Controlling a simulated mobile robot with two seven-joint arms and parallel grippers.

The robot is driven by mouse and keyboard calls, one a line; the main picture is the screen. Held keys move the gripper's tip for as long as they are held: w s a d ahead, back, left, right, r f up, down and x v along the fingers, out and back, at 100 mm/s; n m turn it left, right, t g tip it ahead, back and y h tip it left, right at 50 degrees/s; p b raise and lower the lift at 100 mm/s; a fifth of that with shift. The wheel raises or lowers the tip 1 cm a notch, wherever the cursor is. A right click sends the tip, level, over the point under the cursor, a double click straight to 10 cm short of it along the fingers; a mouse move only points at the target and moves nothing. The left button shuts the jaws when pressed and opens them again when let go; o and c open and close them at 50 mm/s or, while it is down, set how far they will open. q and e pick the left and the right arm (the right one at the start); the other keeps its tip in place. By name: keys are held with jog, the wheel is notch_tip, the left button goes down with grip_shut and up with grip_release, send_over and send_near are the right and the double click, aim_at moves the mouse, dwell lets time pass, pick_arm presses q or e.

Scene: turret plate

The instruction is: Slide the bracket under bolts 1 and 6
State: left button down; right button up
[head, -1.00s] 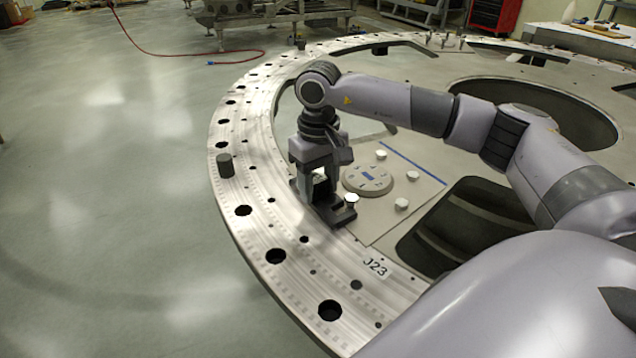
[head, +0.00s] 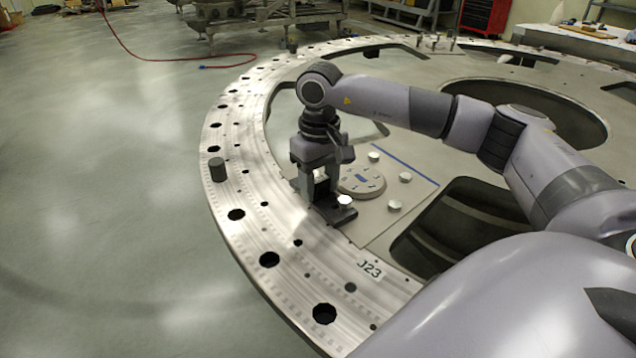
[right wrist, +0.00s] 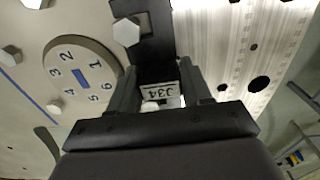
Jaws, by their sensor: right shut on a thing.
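My right gripper (head: 321,190) points down at the ring's inner edge, shut on the black bracket (head: 343,215). In the right wrist view the bracket (right wrist: 153,38) reaches out beyond the fingers (right wrist: 160,92), and a label reading J34 (right wrist: 158,92) shows between them. A pale hex bolt (head: 344,200) stands at the bracket's outer end; in the wrist view its head (right wrist: 126,32) overlaps the bracket's edge. Other pale bolts (head: 374,156) (head: 405,177) (head: 394,206) surround the round numbered dial (head: 362,181). Any gap under the bolt heads cannot be made out. My left gripper is out of view.
The metal ring (head: 235,190) has several dark holes, and a dark grey cylinder (head: 217,170) stands on it at left. A label J23 (head: 370,270) lies near the front. A large opening (head: 460,225) lies right of the bolted plate. Open floor is at left.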

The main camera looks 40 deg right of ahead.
jog(key=shift+d, duration=0.2)
jog(key=shift+d, duration=0.3)
jog(key=shift+f, duration=0.1)
dwell(0.8)
jog(key=o, duration=1.4)
jog(key=shift+r+p, duration=1.1)
jog(key=shift+r, duration=0.45)
